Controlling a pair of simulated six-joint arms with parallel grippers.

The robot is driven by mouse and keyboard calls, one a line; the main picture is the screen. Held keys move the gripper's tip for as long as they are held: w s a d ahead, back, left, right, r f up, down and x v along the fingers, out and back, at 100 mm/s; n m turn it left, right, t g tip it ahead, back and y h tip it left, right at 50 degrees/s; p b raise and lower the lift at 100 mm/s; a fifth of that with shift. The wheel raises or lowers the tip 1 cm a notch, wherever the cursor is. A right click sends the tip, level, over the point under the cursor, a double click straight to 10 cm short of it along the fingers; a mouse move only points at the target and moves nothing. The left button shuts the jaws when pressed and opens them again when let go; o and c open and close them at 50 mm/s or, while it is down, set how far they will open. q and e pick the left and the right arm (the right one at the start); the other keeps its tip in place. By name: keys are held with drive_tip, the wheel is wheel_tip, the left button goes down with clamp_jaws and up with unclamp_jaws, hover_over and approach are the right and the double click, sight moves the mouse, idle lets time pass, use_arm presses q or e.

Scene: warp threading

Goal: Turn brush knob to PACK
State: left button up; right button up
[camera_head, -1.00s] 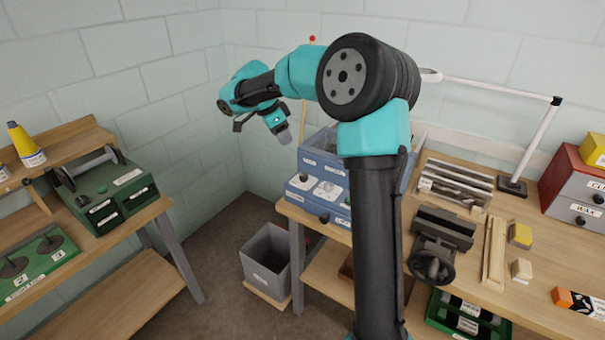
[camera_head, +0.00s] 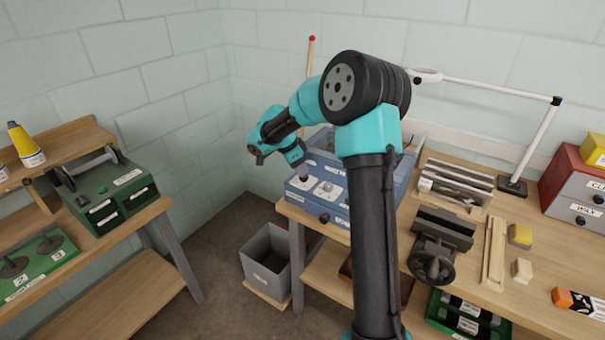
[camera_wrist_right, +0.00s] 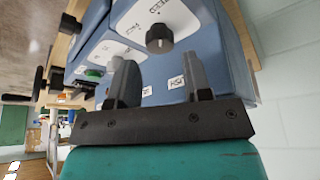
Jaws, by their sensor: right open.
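The blue machine (camera_head: 340,207) stands at the left end of the right-hand bench, with white dial plates on its sloped top. In the right wrist view a dark round knob (camera_wrist_right: 159,39) sits on a white plate (camera_wrist_right: 132,20) of the blue housing (camera_wrist_right: 215,40); the lettering is too blurred to read surely. My left gripper is not in view.
A grey bin (camera_head: 268,256) stands on the floor below. A vise (camera_head: 440,240) and a slotted rack (camera_head: 456,184) are on the bench to the right. A green unit (camera_head: 105,190) is on the left bench. A green button (camera_wrist_right: 94,72) shows beside the knob plate.

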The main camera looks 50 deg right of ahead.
sight(304, 178)
drive_tip(key=shift+x, duration=1.95)
drive_tip(key=shift+c, duration=0.3)
drive_tip(key=c, duration=0.6)
